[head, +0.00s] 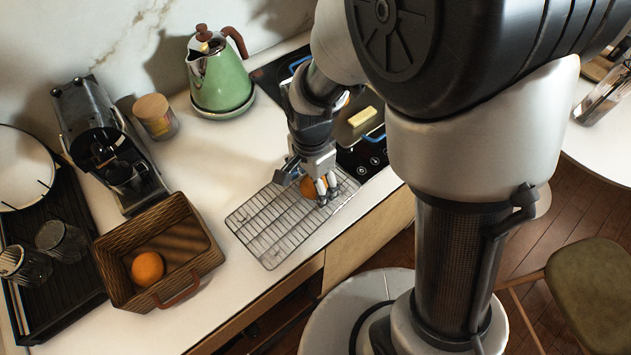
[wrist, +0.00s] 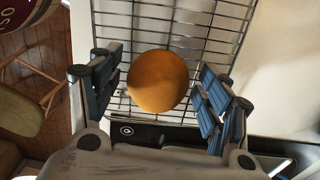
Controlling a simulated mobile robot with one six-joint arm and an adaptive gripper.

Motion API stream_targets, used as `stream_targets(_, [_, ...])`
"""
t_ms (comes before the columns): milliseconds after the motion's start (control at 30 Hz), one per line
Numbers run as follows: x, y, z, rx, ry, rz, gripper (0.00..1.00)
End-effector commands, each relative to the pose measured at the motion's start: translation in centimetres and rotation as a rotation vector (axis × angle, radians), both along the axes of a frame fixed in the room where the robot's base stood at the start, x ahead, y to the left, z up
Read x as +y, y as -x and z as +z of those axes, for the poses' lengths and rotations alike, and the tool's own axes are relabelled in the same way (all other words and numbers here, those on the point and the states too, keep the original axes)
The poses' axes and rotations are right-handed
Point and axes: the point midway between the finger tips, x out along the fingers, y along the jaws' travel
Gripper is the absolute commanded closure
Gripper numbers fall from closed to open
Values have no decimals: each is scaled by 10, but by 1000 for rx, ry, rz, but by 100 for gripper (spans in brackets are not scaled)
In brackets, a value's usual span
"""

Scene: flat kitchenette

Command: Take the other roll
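One round orange-brown roll (head: 309,188) is on the wire cooling rack (head: 268,230), near its right end. It also shows in the wrist view (wrist: 157,81), between my fingers. My gripper (head: 318,188) is over this roll, with its fingers down around it. In the wrist view my gripper (wrist: 162,90) is open, one finger on each side of the roll. Another roll (head: 148,268) lies in the wicker basket (head: 205,235) at the left.
A pan with a yellow block (head: 362,117) stands on the black hob (head: 372,157) just behind my gripper. A green kettle (head: 222,80), a wooden-lidded jar (head: 155,116) and a coffee machine (head: 103,140) stand at the back. Bare counter lies between basket and rack.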

Motion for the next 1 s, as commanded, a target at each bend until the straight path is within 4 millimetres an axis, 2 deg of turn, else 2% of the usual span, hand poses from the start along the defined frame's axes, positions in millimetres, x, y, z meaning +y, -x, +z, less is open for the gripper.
stream_targets(67, [0, 0, 0, 0, 0, 0, 38])
stream_targets(600, [0, 0, 0, 0, 0, 0, 73])
stream_targets(867, [0, 0, 2, 0, 0, 0, 72])
stream_targets(1000, [0, -1, 11, -2, 0, 0, 72])
